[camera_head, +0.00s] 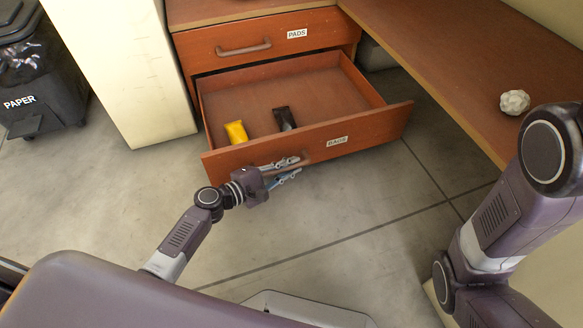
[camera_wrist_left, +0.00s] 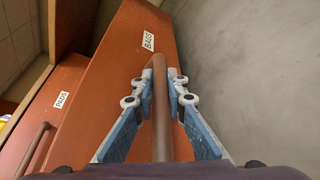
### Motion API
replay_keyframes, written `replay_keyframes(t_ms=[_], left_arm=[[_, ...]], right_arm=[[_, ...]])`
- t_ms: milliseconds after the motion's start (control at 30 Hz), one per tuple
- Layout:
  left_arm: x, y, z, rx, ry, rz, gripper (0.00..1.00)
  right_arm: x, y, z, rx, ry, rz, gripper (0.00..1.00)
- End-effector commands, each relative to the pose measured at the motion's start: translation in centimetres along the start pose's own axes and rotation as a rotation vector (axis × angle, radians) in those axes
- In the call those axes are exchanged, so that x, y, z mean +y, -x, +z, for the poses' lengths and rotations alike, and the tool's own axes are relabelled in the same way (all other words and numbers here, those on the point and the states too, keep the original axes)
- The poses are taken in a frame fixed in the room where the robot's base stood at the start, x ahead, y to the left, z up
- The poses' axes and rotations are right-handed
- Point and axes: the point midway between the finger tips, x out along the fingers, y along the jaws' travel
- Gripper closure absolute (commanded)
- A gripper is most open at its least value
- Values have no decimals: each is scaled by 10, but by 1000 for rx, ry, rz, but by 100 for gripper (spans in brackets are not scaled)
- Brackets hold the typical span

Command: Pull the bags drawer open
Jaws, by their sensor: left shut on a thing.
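The bags drawer (camera_head: 363,141) is a reddish-brown wooden drawer with a white BAGS label, and it stands well out of its cabinet. Inside it lie a yellow item (camera_head: 236,132) and a black item (camera_head: 284,119). My left gripper (camera_head: 291,169) is at the front of this drawer. In the left wrist view its fingers (camera_wrist_left: 160,95) stand on either side of the drawer's brown bar handle (camera_wrist_left: 161,130), shut on it. The label also shows in the left wrist view (camera_wrist_left: 148,41). The fingers of my right gripper are out of view.
The shut PADS drawer (camera_head: 265,40) is above. A brown desk (camera_head: 470,75) with a crumpled white ball (camera_head: 515,102) is at the right. A cream cabinet (camera_head: 122,70) and a black PAPER bin (camera_head: 45,80) are at the left. The floor before the drawer is clear.

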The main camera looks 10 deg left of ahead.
Motion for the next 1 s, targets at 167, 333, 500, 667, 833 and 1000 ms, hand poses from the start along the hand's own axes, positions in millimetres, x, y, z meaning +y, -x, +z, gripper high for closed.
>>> replay_keyframes(t_ms=[167, 333, 500, 667, 833, 1000], left_arm=[[0, 0, -1, 2, 1, 0, 100], [0, 0, -1, 2, 0, 0, 72], [0, 0, 0, 1, 0, 0, 70], [0, 2, 0, 1, 0, 0, 70], [-1, 21, -1, 3, -1, -1, 70], [-2, 57, -1, 4, 0, -2, 70]], right_arm=[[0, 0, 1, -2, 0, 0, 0], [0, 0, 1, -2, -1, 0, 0], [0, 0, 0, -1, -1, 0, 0], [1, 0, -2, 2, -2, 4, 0], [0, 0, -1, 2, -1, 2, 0], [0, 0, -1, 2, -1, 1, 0]])
